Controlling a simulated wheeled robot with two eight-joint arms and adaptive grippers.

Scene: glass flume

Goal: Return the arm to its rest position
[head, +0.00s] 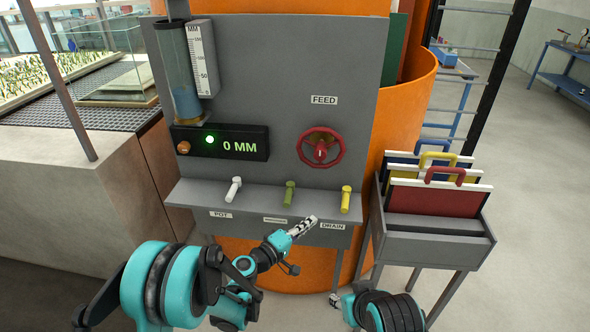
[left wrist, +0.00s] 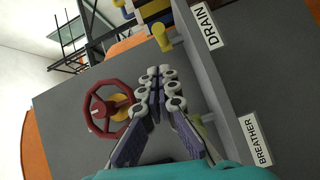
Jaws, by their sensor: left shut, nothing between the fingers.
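My left gripper (head: 312,219) is shut and empty, in front of the panel's ledge between the green lever (head: 289,194) and the yellow lever (head: 346,199), near the DRAIN label (head: 333,227). In the left wrist view its fingers (left wrist: 162,72) meet at the tips with nothing between them. The red FEED wheel (left wrist: 108,110) lies to their left and the yellow lever (left wrist: 162,38) beyond the tips. My right arm is at the bottom of the head view; only a small bit of its gripper (head: 335,299) shows, and its jaws cannot be made out.
The grey panel (head: 270,90) carries a display (head: 235,145) reading 0 MM with a green light, and a white lever (head: 233,189). A rack (head: 435,228) holding coloured boards stands at right. A concrete channel wall (head: 60,190) is at left. Open floor lies at far right.

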